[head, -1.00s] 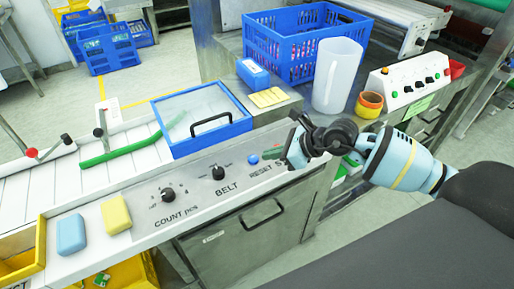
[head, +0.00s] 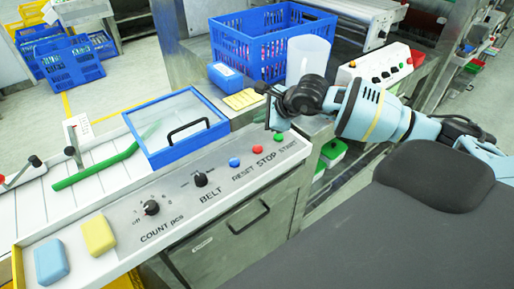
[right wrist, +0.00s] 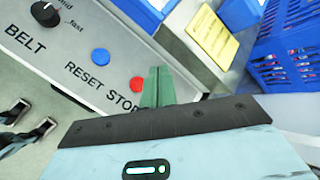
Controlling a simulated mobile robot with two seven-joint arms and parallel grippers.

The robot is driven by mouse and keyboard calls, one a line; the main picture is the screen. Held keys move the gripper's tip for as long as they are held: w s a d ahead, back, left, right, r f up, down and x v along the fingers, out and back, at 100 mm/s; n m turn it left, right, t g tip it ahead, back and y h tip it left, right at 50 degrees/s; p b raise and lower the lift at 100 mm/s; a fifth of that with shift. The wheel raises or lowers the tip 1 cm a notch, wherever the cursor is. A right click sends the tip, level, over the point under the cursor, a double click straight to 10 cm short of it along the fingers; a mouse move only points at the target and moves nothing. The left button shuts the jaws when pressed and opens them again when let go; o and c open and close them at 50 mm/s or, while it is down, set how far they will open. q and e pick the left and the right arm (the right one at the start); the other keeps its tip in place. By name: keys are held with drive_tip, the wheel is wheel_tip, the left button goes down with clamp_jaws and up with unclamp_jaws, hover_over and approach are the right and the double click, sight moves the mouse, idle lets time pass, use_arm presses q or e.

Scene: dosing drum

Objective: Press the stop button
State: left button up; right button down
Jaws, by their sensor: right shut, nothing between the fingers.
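The red stop button (head: 257,148) sits on the sloped grey panel above the label STOP, between the blue reset button (head: 234,162) and the green start button (head: 279,138). My right gripper (head: 277,122) is shut and empty, held above the panel's far edge near the start button. In the right wrist view the red stop button (right wrist: 137,84) shows just left of my greenish fingertips (right wrist: 157,86), with the blue reset button (right wrist: 100,55) farther left. The start button is hidden there. I cannot tell the exact fingertip height. My left gripper is not in view.
The panel also carries a belt knob (head: 200,179) and a count knob (head: 151,207). A blue-framed lid (head: 188,121) lies behind it.

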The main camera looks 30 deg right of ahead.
sight(261, 150)
wheel_tip(261, 150, down, 8)
drive_tip(key=b, duration=0.3)
drive_tip(key=shift+f+b, duration=0.3)
drive_tip(key=shift+f, duration=0.05)
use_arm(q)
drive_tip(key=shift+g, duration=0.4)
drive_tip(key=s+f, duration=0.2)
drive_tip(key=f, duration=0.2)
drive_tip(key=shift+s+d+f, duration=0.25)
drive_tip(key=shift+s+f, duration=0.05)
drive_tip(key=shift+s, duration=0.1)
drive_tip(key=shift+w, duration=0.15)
use_arm(e)
drive_tip(key=shift+r, duration=0.1)
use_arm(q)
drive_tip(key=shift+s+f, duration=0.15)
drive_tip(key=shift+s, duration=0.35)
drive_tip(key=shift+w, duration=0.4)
use_arm(e)
drive_tip(key=shift+f, duration=0.5)
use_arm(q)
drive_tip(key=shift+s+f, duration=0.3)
